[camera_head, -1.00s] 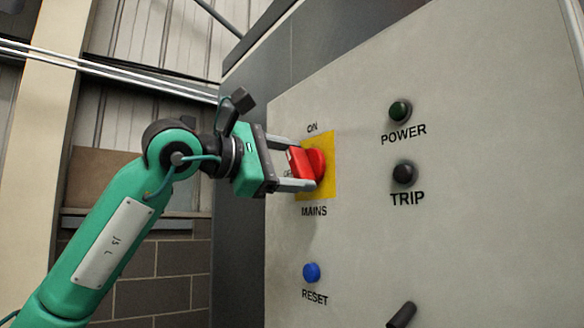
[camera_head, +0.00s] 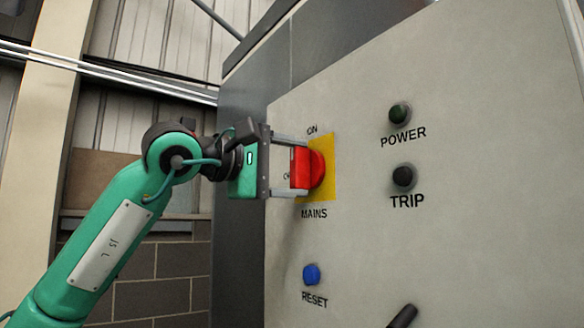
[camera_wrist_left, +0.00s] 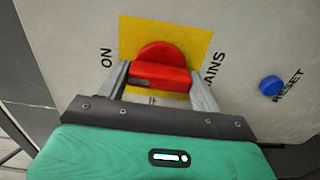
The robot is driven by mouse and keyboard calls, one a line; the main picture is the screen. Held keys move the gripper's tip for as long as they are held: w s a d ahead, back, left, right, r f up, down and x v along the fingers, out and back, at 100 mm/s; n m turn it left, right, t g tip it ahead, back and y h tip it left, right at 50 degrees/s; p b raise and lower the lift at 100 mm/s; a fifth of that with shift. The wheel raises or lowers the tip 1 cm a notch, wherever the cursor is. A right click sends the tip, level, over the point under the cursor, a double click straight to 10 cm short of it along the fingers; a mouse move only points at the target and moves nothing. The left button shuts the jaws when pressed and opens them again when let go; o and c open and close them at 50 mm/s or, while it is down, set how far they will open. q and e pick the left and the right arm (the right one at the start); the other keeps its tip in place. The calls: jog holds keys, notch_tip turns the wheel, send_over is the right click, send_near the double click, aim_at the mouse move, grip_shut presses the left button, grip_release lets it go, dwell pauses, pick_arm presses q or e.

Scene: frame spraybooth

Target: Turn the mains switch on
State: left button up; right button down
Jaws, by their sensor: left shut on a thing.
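The red mains switch (camera_head: 316,169) sits on a yellow plate (camera_head: 329,191) on the pale panel, with "ON" above and "MAINS" below. My left gripper (camera_head: 303,167) is shut on the switch handle, one finger at its upper end and one at its lower end. In the left wrist view the red handle (camera_wrist_left: 160,78) lies between the two fingers, its length running from the "ON" side towards the "MAINS" side. The "OFF" label is partly hidden by the handle and gripper. My right gripper is not in view.
The POWER lamp (camera_head: 399,114) is dark green and looks unlit. The TRIP lamp (camera_head: 403,177) is dark. A blue RESET button (camera_head: 311,275) lies below the switch, and a black handle (camera_head: 402,316) shows at the bottom edge. Space left of the cabinet is open.

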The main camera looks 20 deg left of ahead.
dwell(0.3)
pick_arm(q)
jog(key=o, duration=1)
jog(key=shift+s, duration=0.1)
jog(key=shift+s+a+f, duration=0.1)
jog(key=shift+s+a, duration=0.05)
jog(key=shift+a, duration=0.05)
jog(key=b+v, duration=0.5)
jog(key=v, duration=0.8)
jog(key=shift+s, duration=0.1)
